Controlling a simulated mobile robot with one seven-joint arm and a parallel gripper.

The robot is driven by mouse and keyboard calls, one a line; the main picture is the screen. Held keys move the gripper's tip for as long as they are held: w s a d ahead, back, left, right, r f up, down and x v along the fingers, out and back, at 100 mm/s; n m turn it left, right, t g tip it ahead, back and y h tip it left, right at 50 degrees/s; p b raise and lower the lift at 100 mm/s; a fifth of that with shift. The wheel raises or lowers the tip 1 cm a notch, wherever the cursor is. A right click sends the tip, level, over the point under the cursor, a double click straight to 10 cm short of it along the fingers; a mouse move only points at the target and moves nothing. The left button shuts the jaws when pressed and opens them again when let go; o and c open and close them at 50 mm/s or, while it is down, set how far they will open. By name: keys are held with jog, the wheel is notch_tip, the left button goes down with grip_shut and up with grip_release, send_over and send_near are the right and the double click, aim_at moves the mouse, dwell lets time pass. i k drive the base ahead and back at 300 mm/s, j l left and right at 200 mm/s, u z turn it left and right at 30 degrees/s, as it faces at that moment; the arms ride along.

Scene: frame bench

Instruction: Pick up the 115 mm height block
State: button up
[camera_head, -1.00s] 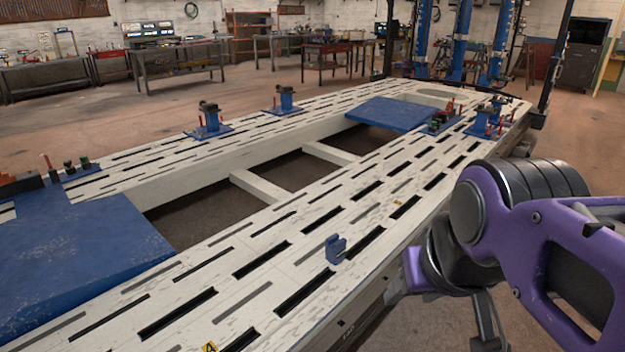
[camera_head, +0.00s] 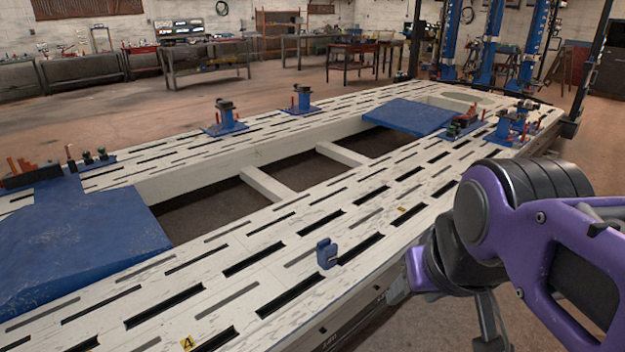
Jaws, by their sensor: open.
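A small blue block (camera_head: 326,254) with a notch in its side stands upright on the near slotted rail of the white frame bench (camera_head: 262,259). No height mark is readable on it, so I cannot confirm it as the 115 mm block. My gripper (camera_head: 490,322) shows only in part at the bottom edge, below my purple and black arm at the right. It is to the right of the block, apart from it and beyond the bench's near side. Its fingertips are cut off or hidden, and nothing is seen in it.
Blue posts on base plates (camera_head: 225,118) stand on the far rail. Blue plates lie across the bench at left (camera_head: 75,240) and far right (camera_head: 408,117). More clamps (camera_head: 514,122) stand at the right end. The rail around the small block is clear. Workbenches line the back wall.

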aim_at(327, 253)
jog(key=i+l+u, duration=0.15)
jog(key=l, duration=0.25)
jog(key=l+u, duration=0.15)
jog(key=l, duration=0.25)
jog(key=i+l+u, duration=0.25)
jog(key=l, duration=0.3)
jog(key=i+l+u, duration=0.15)
jog(key=i+l, duration=0.05)
jog(key=l, duration=0.1)
